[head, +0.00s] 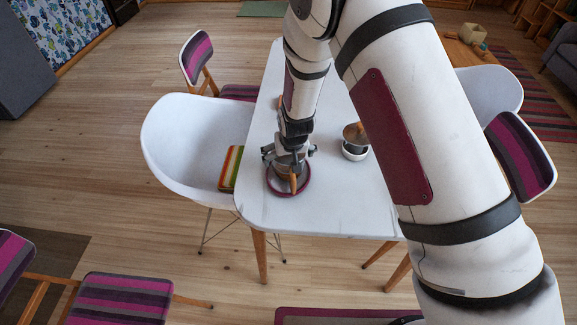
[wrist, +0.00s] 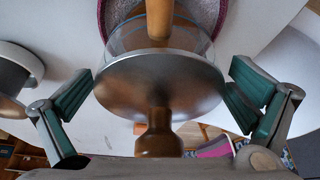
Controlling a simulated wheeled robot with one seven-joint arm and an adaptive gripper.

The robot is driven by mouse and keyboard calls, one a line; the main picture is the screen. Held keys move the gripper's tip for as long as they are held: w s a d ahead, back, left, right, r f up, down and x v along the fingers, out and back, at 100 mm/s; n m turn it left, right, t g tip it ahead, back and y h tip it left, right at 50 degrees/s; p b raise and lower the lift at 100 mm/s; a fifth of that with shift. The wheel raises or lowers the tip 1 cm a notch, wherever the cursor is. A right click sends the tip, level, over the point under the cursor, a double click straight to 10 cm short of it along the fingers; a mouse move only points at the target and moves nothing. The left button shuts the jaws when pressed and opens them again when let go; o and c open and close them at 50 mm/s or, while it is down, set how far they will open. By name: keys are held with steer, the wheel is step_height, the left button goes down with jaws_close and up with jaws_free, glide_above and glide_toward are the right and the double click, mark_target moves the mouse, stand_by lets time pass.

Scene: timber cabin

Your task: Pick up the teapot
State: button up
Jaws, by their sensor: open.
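The teapot (head: 283,173) stands on a round dark red mat (head: 304,188) near the front left of the white table, partly hidden by my gripper (head: 289,154) above it. In the wrist view the teapot (wrist: 160,85) shows a metal lid, a wooden knob, a clear side and a wooden handle on the far side. My gripper (wrist: 160,92) is open, with one green-padded finger on each side of the lid. Gaps show between the fingers and the lid on the left; on the right the finger looks very close, and I cannot tell if it touches.
A white bowl-like vessel with a brown top (head: 355,143) stands to the right on the white table (head: 330,218). White chairs (head: 178,140) and striped chairs stand around. The table front is clear.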

steer(key=shift+f, duration=0.2)
steer(key=c, duration=1.2)
steer(key=shift+w, duration=0.1)
steer(key=c, duration=0.3)
steer(key=shift+r, duration=0.2)
